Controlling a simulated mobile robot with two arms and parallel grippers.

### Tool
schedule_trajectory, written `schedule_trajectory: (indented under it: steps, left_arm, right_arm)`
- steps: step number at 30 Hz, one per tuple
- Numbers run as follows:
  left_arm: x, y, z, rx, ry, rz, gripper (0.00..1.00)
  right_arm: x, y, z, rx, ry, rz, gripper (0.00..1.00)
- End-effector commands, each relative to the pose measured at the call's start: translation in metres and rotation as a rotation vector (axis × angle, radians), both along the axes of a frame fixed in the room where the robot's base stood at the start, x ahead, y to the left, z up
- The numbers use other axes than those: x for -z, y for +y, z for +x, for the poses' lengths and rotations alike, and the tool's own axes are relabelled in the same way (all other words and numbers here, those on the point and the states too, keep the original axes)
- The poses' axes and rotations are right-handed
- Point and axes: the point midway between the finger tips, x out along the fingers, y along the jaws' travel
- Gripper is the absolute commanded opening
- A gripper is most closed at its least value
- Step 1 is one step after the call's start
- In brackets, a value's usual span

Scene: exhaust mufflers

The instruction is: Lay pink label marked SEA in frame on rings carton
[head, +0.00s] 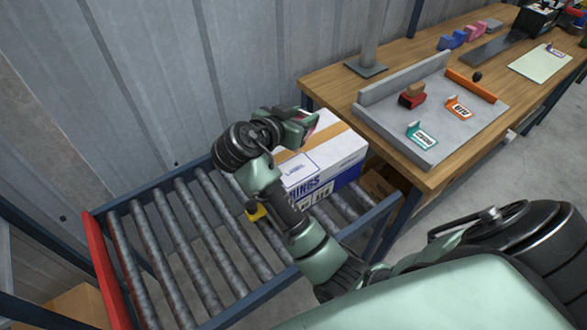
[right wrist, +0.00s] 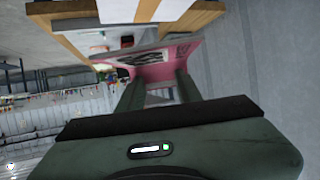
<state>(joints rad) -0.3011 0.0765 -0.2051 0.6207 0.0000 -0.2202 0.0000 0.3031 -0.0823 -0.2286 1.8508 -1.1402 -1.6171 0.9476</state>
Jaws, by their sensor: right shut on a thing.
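The rings carton (head: 343,153), white and blue with a tan tape strip, sits on the roller conveyor. A printed label frame (head: 298,169) shows on its white top, near the edge towards me. My right gripper (head: 304,129) is above the carton's far left part, shut on the pink label. The pink label (right wrist: 162,62) shows between the fingers in the right wrist view, with dark print that I cannot read. In the head view the gripper hides most of it. It is apart from the printed frame. My left gripper is not in view.
A grey tray (head: 376,126) on the wooden bench (head: 322,80) holds a teal label (head: 422,135), an orange label (head: 459,107) and a red stamp-like block (head: 411,99). The conveyor's rollers (head: 185,235) left of the carton are bare. A metal wall stands behind.

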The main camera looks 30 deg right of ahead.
Motion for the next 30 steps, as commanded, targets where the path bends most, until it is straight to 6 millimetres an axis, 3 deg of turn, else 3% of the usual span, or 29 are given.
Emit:
schedule_trajectory:
  steps: [1, 6, 11, 14, 24, 30]
  left_arm:
    - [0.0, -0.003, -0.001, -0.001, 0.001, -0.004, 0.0]
    - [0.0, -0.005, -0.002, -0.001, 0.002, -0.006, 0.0]
    - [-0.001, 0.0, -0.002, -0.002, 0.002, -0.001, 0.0]
    - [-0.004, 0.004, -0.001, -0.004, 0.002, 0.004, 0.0]
    - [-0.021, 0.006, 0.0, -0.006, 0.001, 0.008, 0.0]
    - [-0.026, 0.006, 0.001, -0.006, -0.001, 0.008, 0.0]
  right_arm:
    - [-0.017, -0.002, 0.002, 0.078, -0.006, 0.001, 0.0]
    - [-0.053, -0.005, -0.006, 0.286, -0.002, 0.001, 0.0]
    - [-0.064, -0.004, -0.01, 0.369, 0.003, 0.0, 0.0]
    - [-0.052, -0.004, -0.012, 0.379, 0.009, -0.003, 0.0]
    - [0.038, -0.005, -0.013, 0.376, 0.013, -0.003, 0.0]
    - [0.08, -0.004, -0.012, 0.374, 0.007, -0.002, 0.0]
